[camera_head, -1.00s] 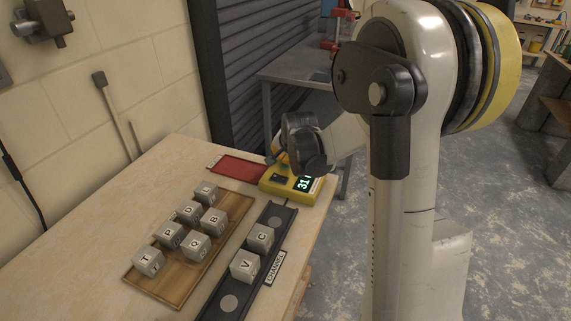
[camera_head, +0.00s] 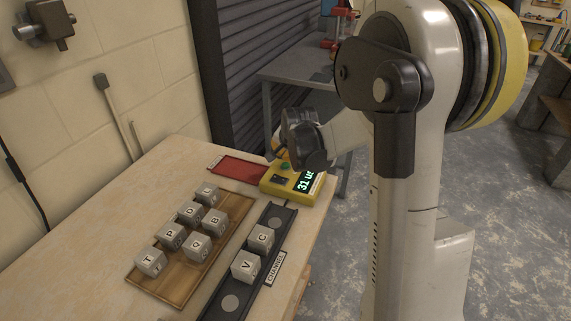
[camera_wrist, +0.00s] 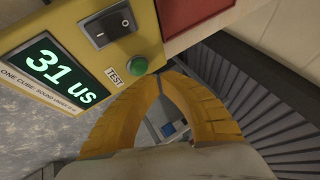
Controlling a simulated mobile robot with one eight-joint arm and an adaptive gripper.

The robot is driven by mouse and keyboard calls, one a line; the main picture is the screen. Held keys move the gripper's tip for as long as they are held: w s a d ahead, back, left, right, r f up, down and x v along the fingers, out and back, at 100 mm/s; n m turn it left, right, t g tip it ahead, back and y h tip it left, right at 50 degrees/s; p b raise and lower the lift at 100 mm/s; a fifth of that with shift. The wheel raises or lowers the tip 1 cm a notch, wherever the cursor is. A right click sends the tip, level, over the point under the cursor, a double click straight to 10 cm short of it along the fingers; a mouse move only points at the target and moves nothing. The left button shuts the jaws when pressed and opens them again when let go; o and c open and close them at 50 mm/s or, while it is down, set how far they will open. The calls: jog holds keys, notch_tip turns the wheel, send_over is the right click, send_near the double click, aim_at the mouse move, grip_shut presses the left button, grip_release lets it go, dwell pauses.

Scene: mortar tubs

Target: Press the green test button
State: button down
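The yellow tester box (camera_head: 268,184) stands at the far end of the bench, its lit display reading 31 us. Its green test button (camera_wrist: 137,65) sits by the TEST label at the box's edge in the wrist view; it also shows in the head view (camera_head: 285,166). My gripper (camera_wrist: 160,75) has its yellow fingers curved together at the tips, with nothing between them. In the wrist view the tips appear just right of the green button; I cannot tell their height above it. In the head view my wrist largely hides the fingers.
A black rocker switch (camera_wrist: 108,25) is close to the button. A red mat (camera_head: 238,168) lies left of the box. A wooden tray (camera_head: 176,281) holds several lettered cubes, and a black channel (camera_head: 273,218) holds cubes V and C.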

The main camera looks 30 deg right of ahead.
aim_at(284, 163)
jog(key=shift+r+p, duration=1.7)
jog(key=shift+r, duration=0.75)
